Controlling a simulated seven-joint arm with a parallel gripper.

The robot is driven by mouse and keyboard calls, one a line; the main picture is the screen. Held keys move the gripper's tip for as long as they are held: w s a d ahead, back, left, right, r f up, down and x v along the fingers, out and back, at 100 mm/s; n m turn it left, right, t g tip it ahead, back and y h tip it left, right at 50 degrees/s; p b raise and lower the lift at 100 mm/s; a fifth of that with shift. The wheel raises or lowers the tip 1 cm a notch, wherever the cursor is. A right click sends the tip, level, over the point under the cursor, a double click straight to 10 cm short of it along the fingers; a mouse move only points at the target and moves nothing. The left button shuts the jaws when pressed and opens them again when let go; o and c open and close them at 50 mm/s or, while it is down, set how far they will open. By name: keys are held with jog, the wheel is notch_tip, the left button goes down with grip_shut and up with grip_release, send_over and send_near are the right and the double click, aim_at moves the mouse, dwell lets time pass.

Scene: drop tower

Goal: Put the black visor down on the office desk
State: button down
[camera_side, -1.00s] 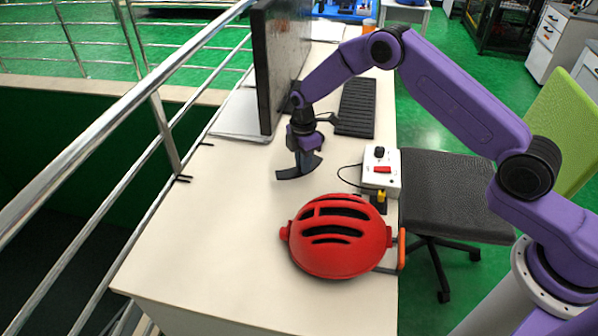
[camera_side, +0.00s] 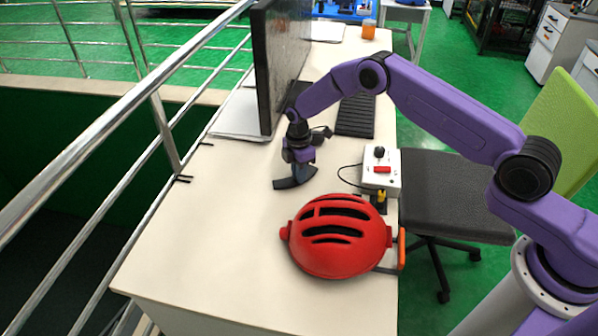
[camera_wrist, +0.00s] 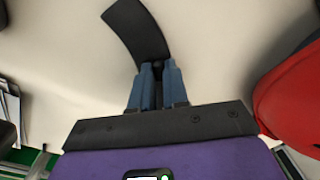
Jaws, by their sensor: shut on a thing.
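The black visor (camera_side: 291,184) is a dark curved strip just above or on the desk, behind the red helmet in the side view; I cannot tell whether it touches the surface. It also shows in the wrist view (camera_wrist: 135,27), extending up and left from the fingertips. My gripper (camera_side: 303,170) points down and is shut on one end of the visor; its blue fingers show in the wrist view (camera_wrist: 157,78). The office desk (camera_side: 200,240) is pale, with bare surface around the visor.
A red helmet (camera_side: 338,236) sits in front of the visor, at right in the wrist view (camera_wrist: 290,100). A white control box (camera_side: 381,172) stands to the right. A monitor (camera_side: 283,60) and a black keyboard (camera_side: 356,115) are behind. A metal railing (camera_side: 130,85) runs along the left. The desk's front left is clear.

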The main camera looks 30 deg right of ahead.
jog(key=c, duration=1.1)
grip_release()
jog(key=shift+r, duration=0.1)
jog(key=r, duration=1.2)
jog(key=shift+w+d, duration=0.1)
jog(key=shift+w, duration=0.15)
